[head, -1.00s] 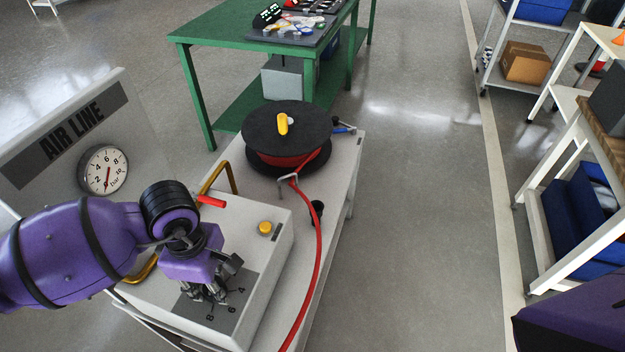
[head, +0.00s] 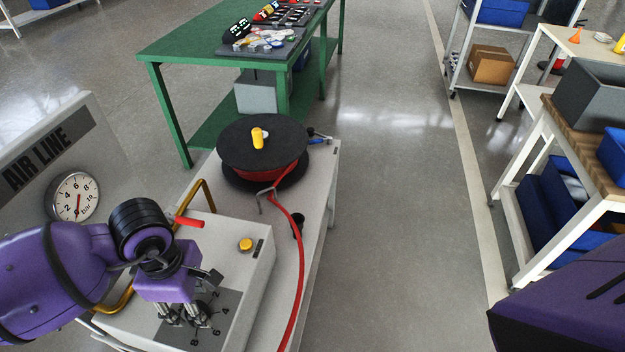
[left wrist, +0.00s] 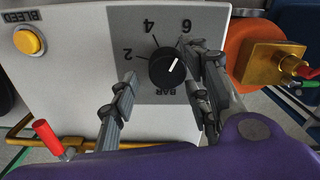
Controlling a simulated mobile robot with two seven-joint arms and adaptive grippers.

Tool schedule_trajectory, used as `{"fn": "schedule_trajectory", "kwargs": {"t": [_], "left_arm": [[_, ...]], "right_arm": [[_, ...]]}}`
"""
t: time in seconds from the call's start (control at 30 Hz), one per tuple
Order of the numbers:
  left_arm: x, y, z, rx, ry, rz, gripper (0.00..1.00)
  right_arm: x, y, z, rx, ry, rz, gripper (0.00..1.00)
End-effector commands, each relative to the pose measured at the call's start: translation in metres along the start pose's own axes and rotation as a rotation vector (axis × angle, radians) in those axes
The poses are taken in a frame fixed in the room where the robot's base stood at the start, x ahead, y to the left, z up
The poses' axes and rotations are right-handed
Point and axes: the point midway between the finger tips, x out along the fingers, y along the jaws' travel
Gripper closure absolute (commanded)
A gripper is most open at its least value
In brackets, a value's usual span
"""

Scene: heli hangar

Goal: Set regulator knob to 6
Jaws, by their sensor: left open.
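The black regulator knob (left wrist: 167,68) sits on a grey dial plate in the left wrist view. The 4 and 2 also show; the 8 is hidden there behind a finger. My left gripper (left wrist: 162,64) is open, with one finger on each side of the knob. The left finger stands clear; I cannot tell whether the right finger touches. In the head view my left gripper (head: 190,308) is over the box's dial plate and covers the knob. My right gripper is out of view.
The regulator box (head: 225,250) has a yellow button (head: 246,244), a red-handled valve (head: 188,222) and brass pipes. A gauge (head: 73,197) on the AIR LINE panel has its red needle pointing down. A hose reel (head: 262,150) stands behind; its red hose runs along the cart's right side.

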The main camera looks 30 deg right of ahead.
Motion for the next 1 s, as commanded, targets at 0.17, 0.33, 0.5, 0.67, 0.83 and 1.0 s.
{"fn": "schedule_trajectory", "kwargs": {"t": [0.17,0.33,0.5,0.67,0.83,1.0], "left_arm": [[-0.036,0.001,-0.001,0.000,0.002,0.005,0.56],[-0.073,0.001,-0.001,0.001,0.002,0.006,0.56],[-0.099,0.001,-0.001,-0.001,0.003,0.004,0.56],[-0.109,0.001,-0.001,-0.001,0.002,0.004,0.56],[-0.111,0.000,-0.001,-0.001,0.002,0.003,0.56],[-0.110,0.001,-0.001,-0.001,0.002,0.003,0.56]], "right_arm": [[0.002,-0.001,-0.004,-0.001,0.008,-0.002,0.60],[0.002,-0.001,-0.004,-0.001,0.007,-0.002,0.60],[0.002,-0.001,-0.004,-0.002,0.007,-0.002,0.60],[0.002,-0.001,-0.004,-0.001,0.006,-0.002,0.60],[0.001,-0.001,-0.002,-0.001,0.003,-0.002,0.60],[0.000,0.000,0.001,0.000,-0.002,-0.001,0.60]]}}
